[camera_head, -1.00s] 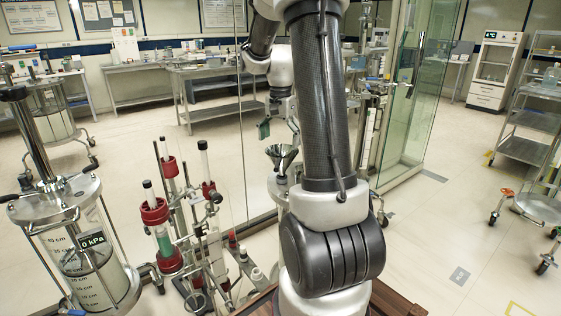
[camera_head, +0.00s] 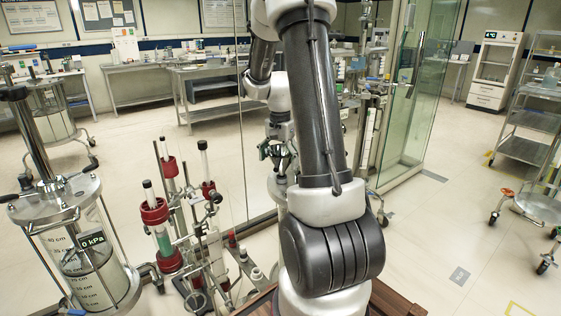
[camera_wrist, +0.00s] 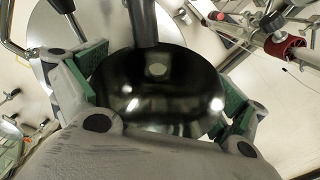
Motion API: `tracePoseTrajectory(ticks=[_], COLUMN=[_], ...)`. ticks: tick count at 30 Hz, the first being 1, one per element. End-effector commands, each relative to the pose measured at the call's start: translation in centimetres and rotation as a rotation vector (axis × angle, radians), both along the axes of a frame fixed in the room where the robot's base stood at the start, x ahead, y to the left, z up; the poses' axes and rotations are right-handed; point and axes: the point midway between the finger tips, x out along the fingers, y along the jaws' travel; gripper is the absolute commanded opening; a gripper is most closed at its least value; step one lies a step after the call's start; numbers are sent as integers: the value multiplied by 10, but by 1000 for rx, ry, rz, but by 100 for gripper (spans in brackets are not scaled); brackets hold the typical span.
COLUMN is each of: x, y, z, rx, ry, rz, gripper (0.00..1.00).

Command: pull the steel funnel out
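The steel funnel (camera_wrist: 160,105) fills the middle of the wrist view as a dark, shiny bowl with a pale round spot inside. In the head view, the funnel (camera_head: 281,161) is small and partly covered by my gripper (camera_head: 277,151). In the wrist view, my gripper (camera_wrist: 163,86) has its two green-padded fingers spread wide, one on each side of the bowl. The pads are close to the rim; I cannot tell whether they touch it. The funnel's lower part is hidden.
A rack with red-capped tubes (camera_head: 155,213) stands left of my arm, and a glass panel (camera_head: 418,85) stands to the right. A large gauge cylinder (camera_head: 100,275) is at the far left.

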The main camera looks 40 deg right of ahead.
Motion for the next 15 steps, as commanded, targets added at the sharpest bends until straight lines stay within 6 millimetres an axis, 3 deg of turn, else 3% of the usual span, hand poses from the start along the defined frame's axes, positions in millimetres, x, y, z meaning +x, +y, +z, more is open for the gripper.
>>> tracePoseTrajectory(ticks=[1,7,15], x=[0,0,0], y=[0,0,0], z=[0,0,2], rx=[0,0,-1], ry=[0,0,-1], rz=[0,0,0], gripper=[82,48,48])
